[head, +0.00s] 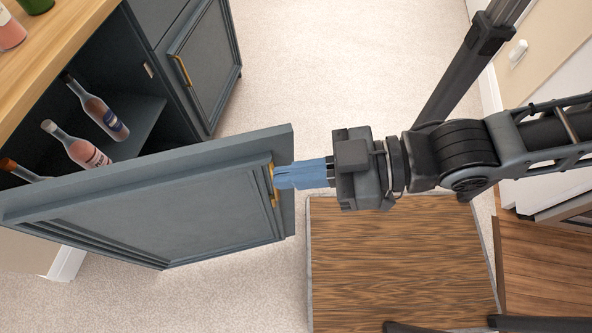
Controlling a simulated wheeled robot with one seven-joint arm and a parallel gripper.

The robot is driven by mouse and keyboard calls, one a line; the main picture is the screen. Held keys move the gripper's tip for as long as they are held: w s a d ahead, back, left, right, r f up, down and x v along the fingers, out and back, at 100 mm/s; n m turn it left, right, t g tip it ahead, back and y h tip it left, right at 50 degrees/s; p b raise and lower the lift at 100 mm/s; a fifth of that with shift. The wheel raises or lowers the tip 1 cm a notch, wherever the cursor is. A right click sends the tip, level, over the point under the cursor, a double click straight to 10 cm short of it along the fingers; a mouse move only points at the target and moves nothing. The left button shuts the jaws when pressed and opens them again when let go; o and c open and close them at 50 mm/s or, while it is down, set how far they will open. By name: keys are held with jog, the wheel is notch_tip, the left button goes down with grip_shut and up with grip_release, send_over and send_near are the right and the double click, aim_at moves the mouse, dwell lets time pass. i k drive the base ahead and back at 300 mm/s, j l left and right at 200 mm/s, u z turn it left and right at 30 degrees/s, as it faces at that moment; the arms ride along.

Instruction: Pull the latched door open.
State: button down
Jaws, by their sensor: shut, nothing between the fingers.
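The dark blue-grey cabinet door (165,208) stands swung well out from the cabinet (183,70) in the head view. A brass handle (272,188) is fixed near the door's free edge. My gripper (280,177) has its blue fingers shut, with the tips right at the handle and overlapping it in the picture. Nothing is held between them. I cannot tell whether the fingertips touch the handle or the door face. No separate latch can be made out.
Several bottles (98,110) stand inside the open cabinet. A second door (205,65) with a brass handle is closed. Bottles stand on the wooden countertop (62,45). Pale carpet (290,60) is clear beyond the door. A wood-patterned panel (400,262) lies below my arm.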

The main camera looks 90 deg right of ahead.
aim_at(190, 205)
jog(key=k+l+u, duration=0.1)
jog(key=k+l, duration=0.6)
